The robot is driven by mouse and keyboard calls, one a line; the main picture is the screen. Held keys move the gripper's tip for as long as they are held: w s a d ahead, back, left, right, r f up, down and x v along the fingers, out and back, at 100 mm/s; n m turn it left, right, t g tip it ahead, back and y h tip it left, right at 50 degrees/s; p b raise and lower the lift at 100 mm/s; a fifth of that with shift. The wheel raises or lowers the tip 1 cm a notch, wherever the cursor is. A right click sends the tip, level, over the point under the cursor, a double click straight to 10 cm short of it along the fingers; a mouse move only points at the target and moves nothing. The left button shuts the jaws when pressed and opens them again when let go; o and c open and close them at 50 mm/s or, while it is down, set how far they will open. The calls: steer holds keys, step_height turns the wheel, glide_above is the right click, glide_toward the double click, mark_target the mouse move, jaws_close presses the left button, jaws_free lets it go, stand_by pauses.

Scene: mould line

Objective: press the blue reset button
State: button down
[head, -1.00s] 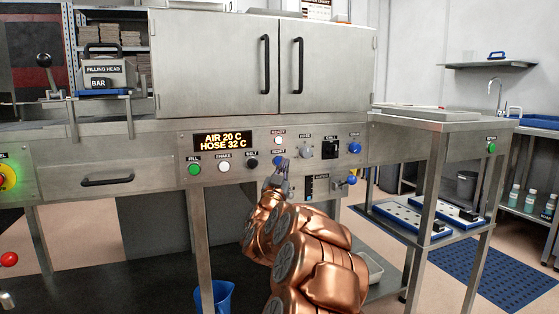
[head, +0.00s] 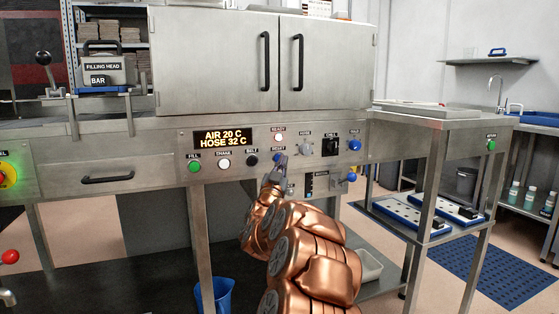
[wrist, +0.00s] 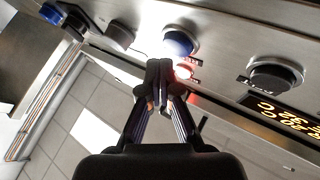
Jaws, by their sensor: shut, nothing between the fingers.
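The blue reset button (wrist: 180,42) is round and sits on the steel control panel. In the wrist view it is just beyond and slightly right of my gripper's fingertips (wrist: 160,66), with bright glare on its lower edge. In the head view my gripper (head: 277,168) is in front of the panel, under the READY lamp (head: 278,138), and mostly covers the button. My fingers are shut together and empty. I cannot tell whether the fingertips touch the button.
A green FILL button (head: 194,166), white SHAKE button (head: 224,164) and black BOLT button (head: 252,160) sit left of it. A grey knob (head: 305,150), black switch (head: 330,147) and blue knob (head: 355,145) sit right. The display (head: 222,138) is above left.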

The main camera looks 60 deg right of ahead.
steer(key=shift+w+d, duration=0.1)
steer(key=shift+w, duration=0.05)
stand_by(0.6)
steer(key=shift+w+d, duration=0.15)
steer(key=shift+w, duration=0.1)
steer(key=shift+w+d+p, duration=0.2)
steer(key=shift+w+p, duration=0.1)
steer(key=shift+p, duration=0.15)
stand_by(0.8)
steer(key=shift+s+a, duration=0.1)
steer(key=shift+s, duration=0.05)
steer(key=shift+s+a, duration=0.35)
steer(key=shift+s, duration=0.15)
stand_by(0.4)
